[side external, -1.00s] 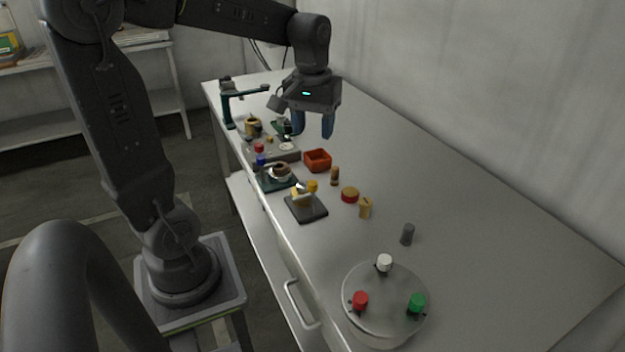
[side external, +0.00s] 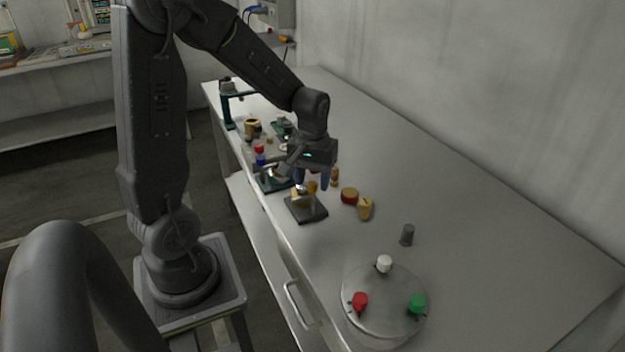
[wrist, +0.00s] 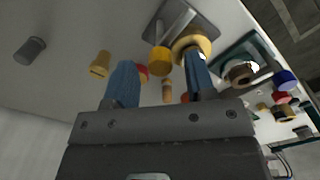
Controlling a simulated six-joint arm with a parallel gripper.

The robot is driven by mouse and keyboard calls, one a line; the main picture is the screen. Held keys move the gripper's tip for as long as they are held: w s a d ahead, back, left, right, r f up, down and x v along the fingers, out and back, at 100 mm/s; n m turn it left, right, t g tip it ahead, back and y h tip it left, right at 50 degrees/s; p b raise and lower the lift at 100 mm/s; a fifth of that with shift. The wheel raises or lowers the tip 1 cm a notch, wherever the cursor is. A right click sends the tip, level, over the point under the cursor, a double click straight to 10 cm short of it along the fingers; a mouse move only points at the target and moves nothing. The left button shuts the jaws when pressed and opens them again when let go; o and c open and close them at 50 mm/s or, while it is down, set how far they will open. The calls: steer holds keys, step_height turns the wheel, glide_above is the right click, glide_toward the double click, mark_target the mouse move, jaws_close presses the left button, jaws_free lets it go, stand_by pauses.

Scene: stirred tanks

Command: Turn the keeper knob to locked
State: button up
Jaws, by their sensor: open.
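A dark square plate (side external: 314,212) on the bench bears a small fixture with a yellow knob (wrist: 159,61) and a brass-coloured ring (wrist: 191,42). I take this yellow knob for the keeper knob; no lock marking is readable. My gripper (side external: 311,182) is open, with its blue fingers pointing down over the fixture. In the wrist view my gripper (wrist: 160,70) shows the yellow knob in the gap between its fingertips. The right finger overlaps the ring's lower edge. I cannot tell whether the fingers touch anything. The fingers partly hide the knob in the side view.
Close by stand a red-and-yellow round piece (side external: 349,195), a tan piece (side external: 365,209) and a grey cylinder (side external: 407,235). A round disc (side external: 385,320) with white, red and green knobs is nearer the front. The bench's right side is clear.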

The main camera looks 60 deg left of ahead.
steer(key=shift+f, duration=0.35)
steer(key=shift+c, duration=0.4)
steer(key=c, duration=0.8)
steer(key=shift+c, duration=0.2)
